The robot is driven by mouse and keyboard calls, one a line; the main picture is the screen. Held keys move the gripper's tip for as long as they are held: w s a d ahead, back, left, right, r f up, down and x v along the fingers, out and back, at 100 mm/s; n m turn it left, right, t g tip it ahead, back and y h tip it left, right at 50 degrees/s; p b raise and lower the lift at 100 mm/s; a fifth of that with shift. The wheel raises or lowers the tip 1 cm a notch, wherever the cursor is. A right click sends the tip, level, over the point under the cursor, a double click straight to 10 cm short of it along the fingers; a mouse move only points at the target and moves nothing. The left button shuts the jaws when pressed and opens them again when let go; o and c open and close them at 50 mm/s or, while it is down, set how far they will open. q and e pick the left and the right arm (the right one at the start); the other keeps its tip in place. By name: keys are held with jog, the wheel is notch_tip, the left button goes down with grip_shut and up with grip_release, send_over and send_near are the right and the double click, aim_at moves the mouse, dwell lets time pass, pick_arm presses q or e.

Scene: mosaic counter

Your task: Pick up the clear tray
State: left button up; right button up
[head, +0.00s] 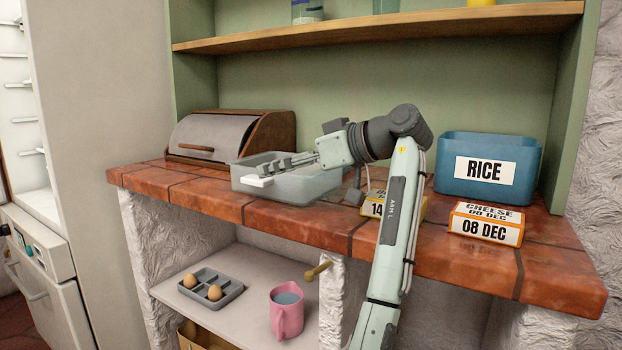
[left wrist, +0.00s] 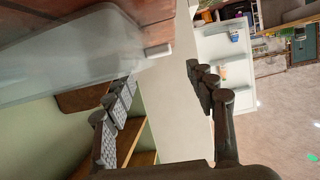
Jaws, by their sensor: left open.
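The clear tray (head: 300,188), pale and see-through, stands on the tiled counter near its front edge. A small white tab (head: 258,181) sticks out at its front left. In the left wrist view the tray (left wrist: 75,70) fills the upper left, with the white tab (left wrist: 158,50) at its end. My left gripper (head: 265,165) reaches in from the right over the tray, its fingers pointing left. In the left wrist view its fingers (left wrist: 160,88) are spread, with no object held between them. Whether a finger touches the tray cannot be told. My right gripper is not in view.
A bread box (head: 215,137) stands behind the tray at left. A blue rice bin (head: 487,168) and a cheese box (head: 487,223) are at right; another dated box (head: 376,205) is partly behind my arm. A shelf (head: 380,30) runs above. Below are an egg tray (head: 230,295) and a pink mug (head: 286,315).

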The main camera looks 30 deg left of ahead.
aim_at(252, 176)
pick_arm(q)
jog(key=shift+d+f+n, duration=0.3)
jog(key=shift+d+f, duration=0.05)
jog(key=shift+d, duration=0.1)
jog(key=shift+a+f+h, duration=0.15)
jog(key=shift+a+f, duration=0.05)
jog(key=shift+a, duration=0.35)
jog(key=shift+a+f+h, duration=0.15)
jog(key=shift+a, duration=0.4)
jog(key=x, duration=0.5)
jog(key=shift+a+r, duration=0.3)
jog(key=c, duration=1.2)
grip_shut()
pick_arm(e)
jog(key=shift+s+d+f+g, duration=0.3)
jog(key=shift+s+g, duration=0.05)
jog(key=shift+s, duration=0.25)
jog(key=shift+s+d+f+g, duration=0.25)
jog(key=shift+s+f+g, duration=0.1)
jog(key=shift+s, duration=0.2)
